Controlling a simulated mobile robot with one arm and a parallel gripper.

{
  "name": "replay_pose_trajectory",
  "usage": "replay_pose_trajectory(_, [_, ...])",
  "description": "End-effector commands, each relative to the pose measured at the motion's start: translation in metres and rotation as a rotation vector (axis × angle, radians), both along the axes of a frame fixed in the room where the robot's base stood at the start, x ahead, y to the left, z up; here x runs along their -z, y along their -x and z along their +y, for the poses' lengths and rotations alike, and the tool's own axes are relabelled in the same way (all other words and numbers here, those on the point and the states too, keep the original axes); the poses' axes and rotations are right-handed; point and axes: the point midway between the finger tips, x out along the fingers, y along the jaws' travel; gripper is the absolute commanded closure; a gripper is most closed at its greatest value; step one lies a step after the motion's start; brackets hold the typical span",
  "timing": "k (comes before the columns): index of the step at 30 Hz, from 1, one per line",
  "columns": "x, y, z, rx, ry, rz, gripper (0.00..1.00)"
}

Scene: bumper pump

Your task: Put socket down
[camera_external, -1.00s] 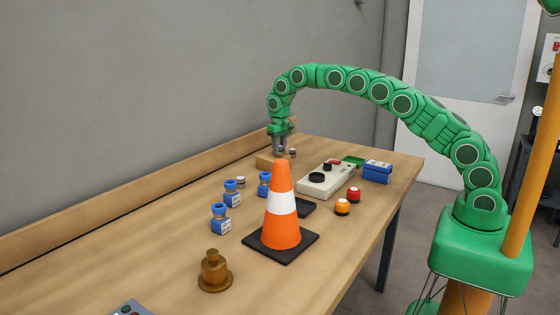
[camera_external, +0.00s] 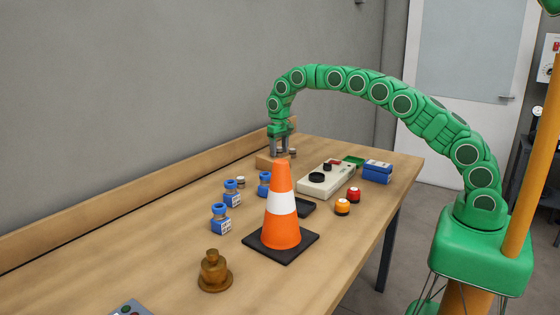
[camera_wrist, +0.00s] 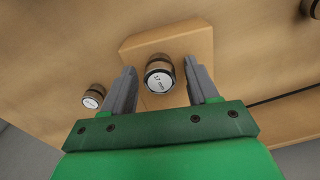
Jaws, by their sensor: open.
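A short, dark socket (camera_wrist: 160,75) with a white label on its end, seemingly marked 17 mm, sits on a light wooden block (camera_wrist: 178,45) in the wrist view. My gripper (camera_wrist: 163,78) is open, with one grey finger on each side of the socket and a visible gap to each. In the external view, my gripper (camera_external: 280,147) points down over the wooden block (camera_external: 264,161) at the far end of the bench. The socket between the fingers is too small to make out there.
Another socket (camera_wrist: 93,97) lies left of the fingers. An orange cone (camera_external: 281,225), several blue items (camera_external: 220,218), a beige device (camera_external: 326,180) and a brown fitting (camera_external: 214,272) stand on the bench (camera_external: 160,255). The bench's front left area is mostly clear.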

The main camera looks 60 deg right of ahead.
Motion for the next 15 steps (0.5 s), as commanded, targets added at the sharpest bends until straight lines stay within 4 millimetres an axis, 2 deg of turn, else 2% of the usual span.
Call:
replay_pose_trajectory(5, [-0.021,-0.002,0.000,0.000,0.000,-0.006,0.41])
replay_pose_trajectory(15, [-0.078,-0.001,0.000,0.000,0.001,-0.002,0.41])
